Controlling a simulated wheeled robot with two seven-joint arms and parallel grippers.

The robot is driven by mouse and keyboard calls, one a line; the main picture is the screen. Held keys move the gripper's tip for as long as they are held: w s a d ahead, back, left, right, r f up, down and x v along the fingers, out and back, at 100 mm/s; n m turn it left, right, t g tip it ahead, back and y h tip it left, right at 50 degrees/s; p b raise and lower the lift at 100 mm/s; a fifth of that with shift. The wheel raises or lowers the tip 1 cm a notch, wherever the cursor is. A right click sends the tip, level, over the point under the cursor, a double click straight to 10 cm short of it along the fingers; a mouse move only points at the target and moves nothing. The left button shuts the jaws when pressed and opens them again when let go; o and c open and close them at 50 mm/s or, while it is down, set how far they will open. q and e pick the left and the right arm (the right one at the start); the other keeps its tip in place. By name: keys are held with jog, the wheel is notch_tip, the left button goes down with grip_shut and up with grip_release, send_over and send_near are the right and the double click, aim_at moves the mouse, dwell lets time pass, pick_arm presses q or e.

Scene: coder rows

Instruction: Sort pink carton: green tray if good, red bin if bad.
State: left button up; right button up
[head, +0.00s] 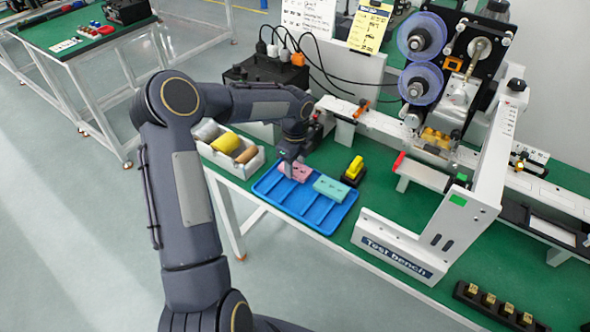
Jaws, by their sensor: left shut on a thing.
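The pink carton (299,173) is at the back left part of the blue compartment tray (311,213). My left gripper (291,169) reaches down from above and is shut on the pink carton. The gripper covers part of the carton, and I cannot tell whether the carton is resting in the tray or slightly raised. A teal carton (332,188) lies in the same tray, just right of the pink one. I can make out no green tray or red bin. My right gripper does not show.
A white box of rolls (244,167) stands left of the tray. A yellow item on a black base (353,171) sits right of it. The Test bench frame (398,256) and the coder machine with blue reels (421,84) stand further right. Front compartments look empty.

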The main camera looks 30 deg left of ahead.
aim_at(295, 168)
pick_arm(q)
jog(key=shift+r+p, duration=2.05)
jog(key=shift+r, duration=0.5)
